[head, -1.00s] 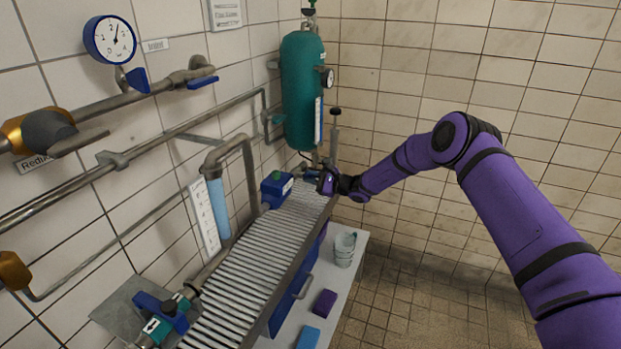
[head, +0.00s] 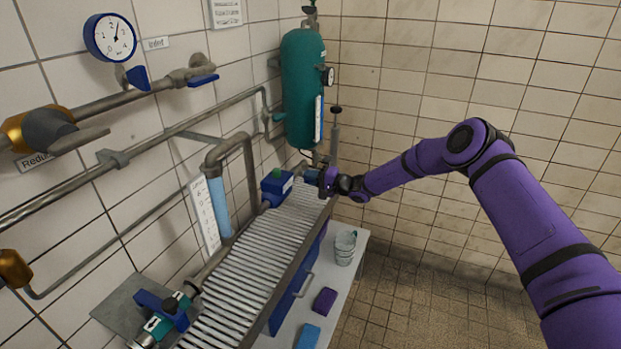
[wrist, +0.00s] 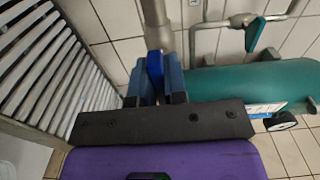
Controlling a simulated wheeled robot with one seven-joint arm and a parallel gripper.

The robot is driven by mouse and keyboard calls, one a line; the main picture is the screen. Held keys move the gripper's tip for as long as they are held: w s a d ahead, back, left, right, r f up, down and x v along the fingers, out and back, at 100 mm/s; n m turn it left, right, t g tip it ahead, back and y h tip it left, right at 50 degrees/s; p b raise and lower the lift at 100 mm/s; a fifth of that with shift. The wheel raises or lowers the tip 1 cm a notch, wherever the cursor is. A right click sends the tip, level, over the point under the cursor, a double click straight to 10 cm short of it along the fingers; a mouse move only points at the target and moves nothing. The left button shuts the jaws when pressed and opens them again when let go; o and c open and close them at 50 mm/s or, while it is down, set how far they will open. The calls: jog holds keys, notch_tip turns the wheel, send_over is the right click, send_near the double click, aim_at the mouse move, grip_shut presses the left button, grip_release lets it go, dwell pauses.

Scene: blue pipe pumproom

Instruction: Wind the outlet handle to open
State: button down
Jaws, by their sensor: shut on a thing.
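My gripper (head: 322,180) is at the far end of the slatted grate, just below the green tank. In the wrist view its two dull blue fingers (wrist: 157,82) are shut on a bright blue handle (wrist: 155,64). The handle sits at the lower end of a grey pipe (wrist: 154,22). I take this for the outlet handle, but no label on it can be read. The fingers cover much of it, and its turning angle cannot be told. In the head view my gripper and wrist hide most of it.
The slatted grate (head: 255,265) runs along the wall, with a blue box-shaped fitting (head: 276,187) near its far end. The green tank (head: 303,90) stands close behind my gripper. The floor at right is clear.

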jog(key=shift+f+n, duration=0.1)
jog(key=shift+n, duration=0.6)
jog(key=c, duration=1.2)
grip_release()
jog(key=shift+o, duration=0.2)
jog(key=shift+d, duration=0.1)
jog(key=v, duration=1)
jog(key=shift+s+d, duration=0.2)
jog(key=shift+d, duration=0.15)
jog(key=shift+o, duration=0.4)
